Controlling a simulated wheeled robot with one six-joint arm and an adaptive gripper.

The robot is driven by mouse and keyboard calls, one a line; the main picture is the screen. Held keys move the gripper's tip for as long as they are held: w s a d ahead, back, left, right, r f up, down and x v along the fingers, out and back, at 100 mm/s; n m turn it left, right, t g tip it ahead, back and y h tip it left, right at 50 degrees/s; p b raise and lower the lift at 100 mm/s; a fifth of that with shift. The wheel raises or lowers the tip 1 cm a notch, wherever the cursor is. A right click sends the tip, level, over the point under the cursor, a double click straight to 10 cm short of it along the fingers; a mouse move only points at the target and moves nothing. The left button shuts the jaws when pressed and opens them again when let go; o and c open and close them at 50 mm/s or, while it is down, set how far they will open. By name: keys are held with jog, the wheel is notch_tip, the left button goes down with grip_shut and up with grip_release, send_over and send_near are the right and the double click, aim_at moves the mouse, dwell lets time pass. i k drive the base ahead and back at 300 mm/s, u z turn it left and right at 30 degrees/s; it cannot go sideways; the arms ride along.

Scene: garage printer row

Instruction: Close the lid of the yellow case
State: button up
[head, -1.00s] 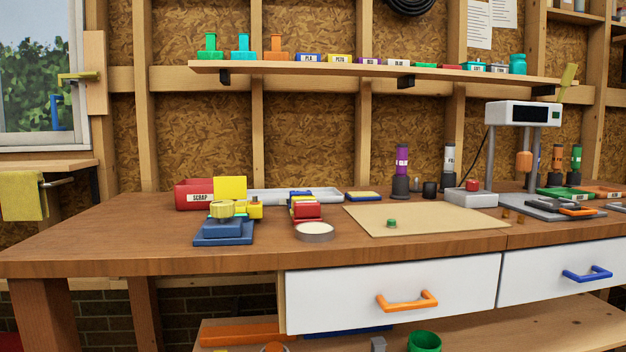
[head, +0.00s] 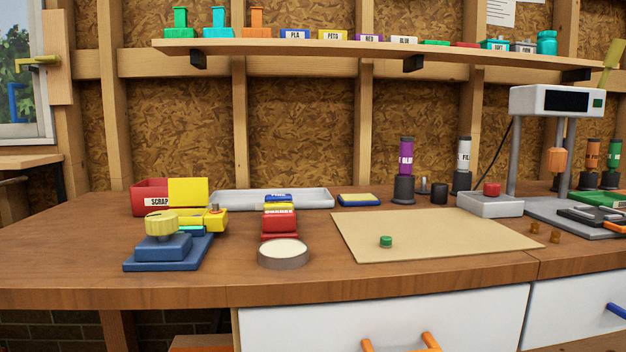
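The yellow case (head: 211,220) stands at the left of the workbench, partly hidden behind a blue fixture with a round yellow knob. A flat yellow panel (head: 188,190), which looks like its raised lid, stands upright in front of the red scrap bin. How the panel joins the case is hidden. My gripper is not in view.
The blue fixture (head: 165,252) stands directly in front of the case. The red scrap bin (head: 146,198) and a grey tray (head: 300,199) are behind. Red stacked blocks (head: 279,224) and a round white-topped dish (head: 283,254) stand to the right. The bench's front left is clear.

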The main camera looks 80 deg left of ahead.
aim_at(186, 190)
jog(key=z, duration=0.3)
jog(key=k, duration=2.65)
jog(key=u, duration=0.95)
